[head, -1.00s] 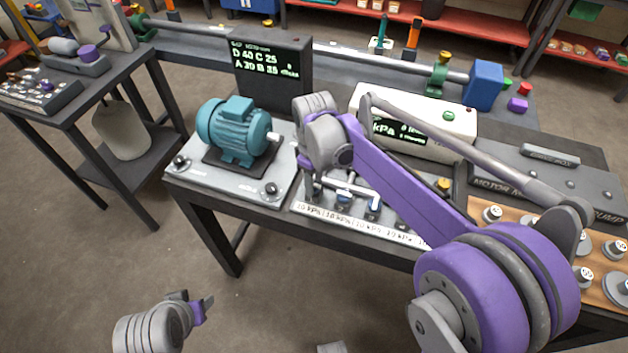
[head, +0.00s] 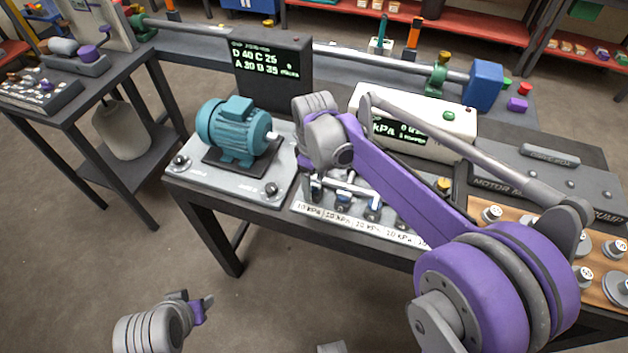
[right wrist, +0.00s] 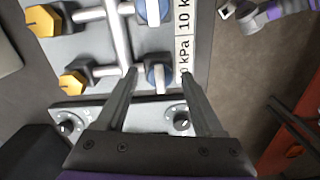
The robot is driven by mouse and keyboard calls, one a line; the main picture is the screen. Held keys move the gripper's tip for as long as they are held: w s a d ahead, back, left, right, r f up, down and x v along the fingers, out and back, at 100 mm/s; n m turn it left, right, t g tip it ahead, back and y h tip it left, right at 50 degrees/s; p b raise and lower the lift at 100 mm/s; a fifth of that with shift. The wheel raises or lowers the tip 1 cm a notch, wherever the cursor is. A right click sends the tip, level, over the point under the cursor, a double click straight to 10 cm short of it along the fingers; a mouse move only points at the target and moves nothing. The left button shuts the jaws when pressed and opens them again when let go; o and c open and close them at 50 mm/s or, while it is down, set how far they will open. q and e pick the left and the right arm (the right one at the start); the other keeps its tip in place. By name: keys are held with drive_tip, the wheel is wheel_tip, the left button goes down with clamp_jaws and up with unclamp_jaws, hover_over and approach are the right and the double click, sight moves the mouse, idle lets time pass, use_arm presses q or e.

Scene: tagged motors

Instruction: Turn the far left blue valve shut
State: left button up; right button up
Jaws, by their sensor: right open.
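The far left blue valve (head: 316,193) is at the left end of a row of blue valves on the bench, mostly covered by my right wrist. In the right wrist view this valve (right wrist: 156,78) shows between the fingertips of my right gripper (right wrist: 162,70); I cannot tell whether they touch it. The gripper is open. A second blue valve (right wrist: 154,11) is further up in that view. My left gripper (head: 203,305) is low at the left in the head view, away from the bench; its opening is unclear.
A white kPa label strip (head: 345,222) runs along the front of the valves. A teal motor (head: 237,130) stands on a grey plate just left. Yellow hex caps (right wrist: 42,20) sit behind the valves. A white kPa gauge box (head: 455,130) stands behind.

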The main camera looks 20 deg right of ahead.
sight(314, 186)
wheel_tip(314, 186, up, 11)
drive_tip(key=shift+p, duration=0.45)
drive_tip(key=shift+f, duration=0.1)
drive_tip(key=s+d+f+m+t+p, duration=0.2)
drive_tip(key=s+f+m, duration=0.2)
drive_tip(key=s, duration=0.6)
drive_tip(key=s+d+f+m+t+p, duration=0.1)
drive_tip(key=s+d+f+m+t, duration=0.2)
drive_tip(key=s, duration=0.7)
drive_tip(key=shift+s+f+m+p, duration=0.2)
drive_tip(key=shift+f+m+p, duration=0.25)
drive_tip(key=shift+m, duration=0.65)
